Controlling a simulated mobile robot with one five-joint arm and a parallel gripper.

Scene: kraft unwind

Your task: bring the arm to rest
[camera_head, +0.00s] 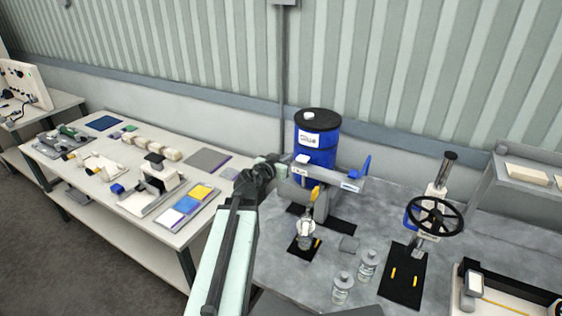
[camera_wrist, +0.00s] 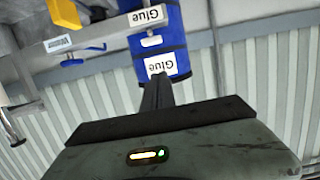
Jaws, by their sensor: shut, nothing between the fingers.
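My arm rises from the bottom of the head view, with its pale green link bent at a dark joint. My gripper (camera_head: 280,164) is held up at the end, in front of the blue drum and beside the grey press arm. In the wrist view its dark fingers (camera_wrist: 157,92) are together and nothing shows between them. The blue drum with "Glue" labels (camera_head: 314,153) stands behind; it also shows upside down in the wrist view (camera_wrist: 158,48). I cannot tell whether the gripper touches anything.
A grey bench (camera_head: 285,262) holds a device with a blue lever (camera_head: 345,183), two clear jars (camera_head: 368,264), a black handwheel press (camera_head: 434,217) and a tray (camera_head: 510,300). A white table (camera_head: 120,215) with blocks and coloured sheets stands left. The ribbed wall (camera_head: 420,75) is behind.

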